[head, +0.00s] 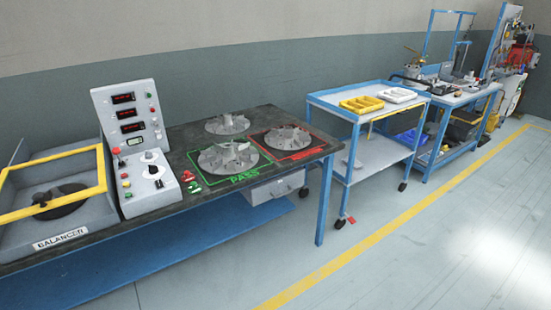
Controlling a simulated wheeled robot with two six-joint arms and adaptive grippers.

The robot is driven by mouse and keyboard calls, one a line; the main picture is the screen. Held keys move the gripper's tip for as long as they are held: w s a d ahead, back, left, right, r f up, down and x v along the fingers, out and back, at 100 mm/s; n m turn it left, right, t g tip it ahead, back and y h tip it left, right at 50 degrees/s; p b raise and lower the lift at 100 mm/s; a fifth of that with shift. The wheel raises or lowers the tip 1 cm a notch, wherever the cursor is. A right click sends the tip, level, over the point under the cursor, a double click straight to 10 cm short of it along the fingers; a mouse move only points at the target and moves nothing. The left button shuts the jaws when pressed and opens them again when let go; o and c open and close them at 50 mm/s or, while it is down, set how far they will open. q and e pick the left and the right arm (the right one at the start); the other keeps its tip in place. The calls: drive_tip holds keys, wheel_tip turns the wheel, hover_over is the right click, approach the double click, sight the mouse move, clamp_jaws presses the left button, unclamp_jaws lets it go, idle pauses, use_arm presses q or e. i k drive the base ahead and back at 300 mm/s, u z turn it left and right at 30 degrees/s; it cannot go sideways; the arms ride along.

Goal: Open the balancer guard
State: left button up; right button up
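The balancer (100,229) is a grey box at the left end of the dark bench, labelled BALANCER on its front, and the picture's left edge cuts it off. Its guard (53,205) is a yellow frame with a see-through middle. The guard appears to lie down over the balancer's recess, with its left part out of view. A dark round rotor mount (62,203) shows inside through the frame. Neither of my grippers is in view.
A control panel (127,125) with red displays stands right of the balancer. Several grey impellers (229,157) sit on the bench (185,136), around green PASS and red marked areas. A blue cart (345,113) with yellow and white trays stands further right. The floor in front is clear.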

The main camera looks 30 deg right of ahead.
sight(43, 205)
drive_tip(key=z, duration=0.6)
drive_tip(key=i, duration=0.65)
drive_tip(key=z, duration=0.55)
drive_tip(key=i, duration=0.85)
drive_tip(key=u, duration=0.15)
